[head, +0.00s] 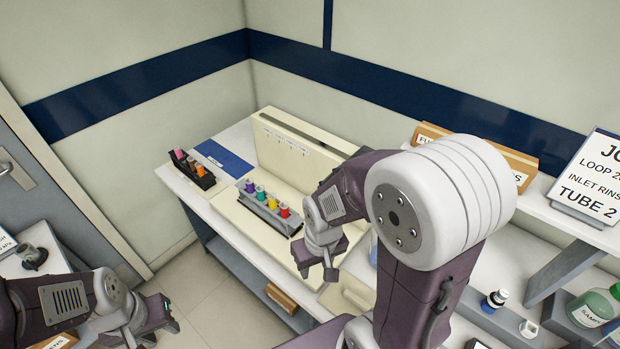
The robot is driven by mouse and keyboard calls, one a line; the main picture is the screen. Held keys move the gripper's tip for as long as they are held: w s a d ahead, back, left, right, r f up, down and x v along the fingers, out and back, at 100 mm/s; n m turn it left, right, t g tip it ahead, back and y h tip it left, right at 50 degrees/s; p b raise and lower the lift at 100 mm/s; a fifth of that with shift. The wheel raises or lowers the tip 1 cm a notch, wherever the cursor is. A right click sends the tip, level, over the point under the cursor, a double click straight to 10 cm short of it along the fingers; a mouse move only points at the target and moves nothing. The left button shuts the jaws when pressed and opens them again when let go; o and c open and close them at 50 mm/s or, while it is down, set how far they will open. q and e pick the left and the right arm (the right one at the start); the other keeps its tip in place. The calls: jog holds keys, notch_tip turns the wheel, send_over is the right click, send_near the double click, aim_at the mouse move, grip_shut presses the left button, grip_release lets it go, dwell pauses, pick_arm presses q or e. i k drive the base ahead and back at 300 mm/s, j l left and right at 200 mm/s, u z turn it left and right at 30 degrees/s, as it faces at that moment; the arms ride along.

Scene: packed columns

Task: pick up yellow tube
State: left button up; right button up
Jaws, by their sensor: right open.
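The yellow tube (272,203) stands in a grey rack (264,217) on the cream-coloured unit, in a row with purple (250,186), green (260,192) and red (284,211) capped tubes. It sits between the green and red ones; mostly its cap shows. My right gripper (318,266) is open and empty, pointing down just to the right of and nearer than the rack's red end, apart from the yellow tube. My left gripper (165,314) is low at the lower left, far from the rack; its jaw gap is unclear.
A dark rack (193,171) with pink and orange tubes stands on the bench at left, beside a blue mat (223,158). A tall cream panel (296,153) rises behind the tube rack. Bottles (494,300) and a sign (590,178) are at right.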

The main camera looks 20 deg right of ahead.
aim_at(273, 196)
jog(key=z, duration=1)
jog(key=i+j+u, duration=0.25)
jog(key=j+u, duration=0.15)
jog(key=i+j+u, duration=0.25)
jog(key=u, duration=0.15)
jog(key=j, duration=0.1)
